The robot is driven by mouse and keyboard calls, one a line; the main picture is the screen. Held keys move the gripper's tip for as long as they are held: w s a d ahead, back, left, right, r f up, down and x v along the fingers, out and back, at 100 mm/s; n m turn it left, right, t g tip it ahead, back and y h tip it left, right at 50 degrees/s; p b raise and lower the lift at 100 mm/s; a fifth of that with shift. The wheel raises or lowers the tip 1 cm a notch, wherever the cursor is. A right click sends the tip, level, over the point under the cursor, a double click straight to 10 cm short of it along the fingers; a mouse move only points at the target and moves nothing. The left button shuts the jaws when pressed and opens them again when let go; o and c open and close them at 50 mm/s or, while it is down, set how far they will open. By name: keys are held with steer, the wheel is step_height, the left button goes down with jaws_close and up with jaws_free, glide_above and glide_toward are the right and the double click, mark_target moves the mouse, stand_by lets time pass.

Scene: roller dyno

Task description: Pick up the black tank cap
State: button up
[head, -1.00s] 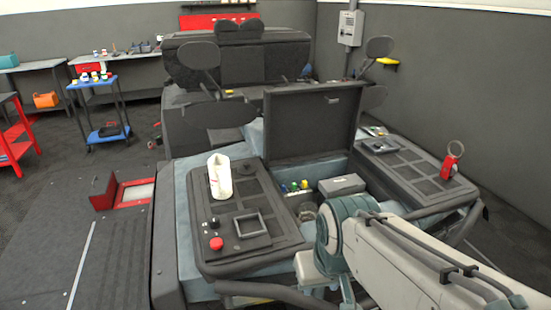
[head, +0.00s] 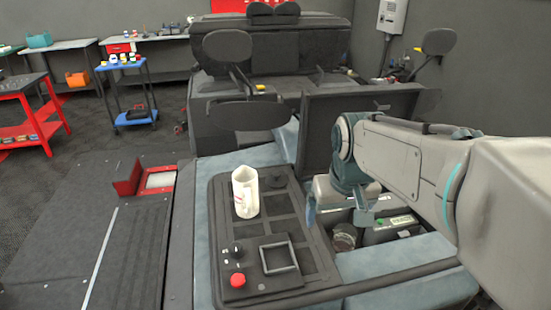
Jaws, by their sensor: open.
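A low, round black cap (head: 275,181), apparently the tank cap, sits at the far right part of the black panel (head: 222,268) on the vehicle's left side. It stands just right of and behind a white jug (head: 245,192). My gripper (head: 337,211) points down to the right of the cap, over the open compartment. Its two teal fingers are spread apart and hold nothing. The gripper is apart from the cap.
A raised black lid (head: 322,125) stands behind my gripper. A red button (head: 238,280), a black knob (head: 236,249) and a square frame (head: 279,255) are on the panel's near part.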

steer(key=w+a+r+n, duration=0.1)
steer(key=w+a+r, duration=0.1)
steer(key=w, duration=0.5)
steer(key=w+a+r+n, duration=0.1)
steer(key=w+a+r, duration=0.15)
steer(key=w, duration=0.55)
steer(key=n+g+p, duration=0.1)
steer(key=p, duration=0.1)
glide_toward(277, 174)
steer(key=shift+y, duration=0.3)
steer(key=f, duration=0.4)
steer(key=shift+w+d+f, duration=0.25)
steer(key=shift+d, duration=0.05)
steer(key=shift+w+a+f+p, duration=0.15)
steer(key=shift+f+p, duration=0.1)
steer(key=shift+f, duration=0.6)
steer(key=shift+w+a+f+p, duration=0.1)
steer(key=shift+f+p, duration=0.15)
steer(key=shift+f, duration=0.55)
steer(key=shift+w+a+f+p, duration=0.15)
steer(key=shift+f+p, duration=0.1)
steer(key=shift+f, duration=0.6)
steer(key=c, duration=1.1)
